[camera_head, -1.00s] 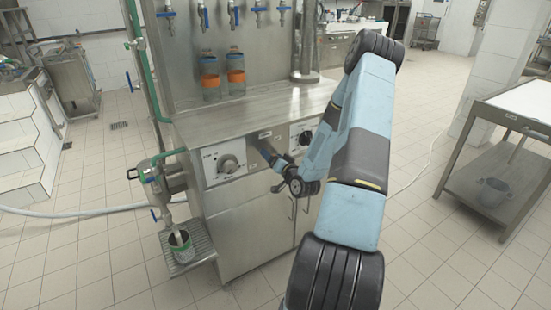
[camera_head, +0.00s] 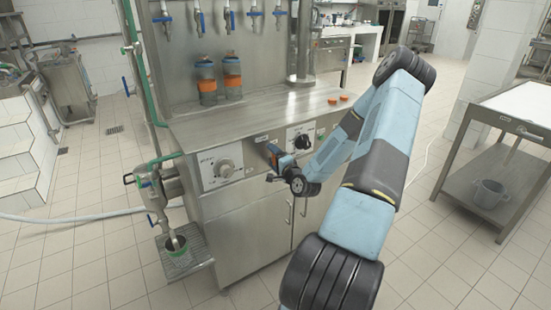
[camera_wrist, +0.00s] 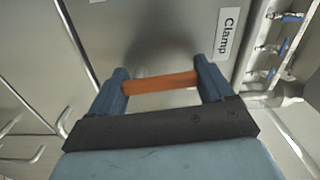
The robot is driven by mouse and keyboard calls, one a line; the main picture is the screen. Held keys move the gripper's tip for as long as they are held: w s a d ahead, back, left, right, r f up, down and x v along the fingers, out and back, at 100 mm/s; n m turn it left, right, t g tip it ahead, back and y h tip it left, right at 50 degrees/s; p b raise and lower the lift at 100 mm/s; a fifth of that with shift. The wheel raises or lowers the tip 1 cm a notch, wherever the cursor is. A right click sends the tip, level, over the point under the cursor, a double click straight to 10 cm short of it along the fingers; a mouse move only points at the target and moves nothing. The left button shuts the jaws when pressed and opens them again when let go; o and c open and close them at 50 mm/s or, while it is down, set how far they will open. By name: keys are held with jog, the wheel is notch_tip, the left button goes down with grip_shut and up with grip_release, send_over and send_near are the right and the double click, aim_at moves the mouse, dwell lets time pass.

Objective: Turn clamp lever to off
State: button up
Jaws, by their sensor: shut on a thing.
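The clamp lever (camera_wrist: 160,84) shows in the wrist view as an orange bar lying across the gap between the two blue fingers of my gripper (camera_wrist: 161,88). My gripper is shut on it. The "Clamp" label (camera_wrist: 228,34) is on the steel panel just beyond, to the right. In the head view my gripper (camera_head: 275,154) is at the front panel of the steel filling machine (camera_head: 245,115), between two dials. There the fingers are small and the lever's exact angle cannot be told.
A dial (camera_head: 226,168) is left of my gripper and a black knob (camera_head: 302,142) is right of it. A green-rimmed cup (camera_head: 177,245) sits on the lower left grate. A side table (camera_head: 515,105) is at the right.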

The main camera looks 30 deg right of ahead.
jog(key=shift+s+d+f+m, duration=0.15)
jog(key=shift+d+f+m, duration=0.15)
jog(key=shift+m, duration=0.5)
jog(key=o, duration=0.9)
jog(key=shift+r, duration=0.1)
jog(key=shift+o, duration=0.2)
jog(key=s, duration=1.3)
jog(key=shift+s+d, duration=0.2)
jog(key=shift+s, duration=0.1)
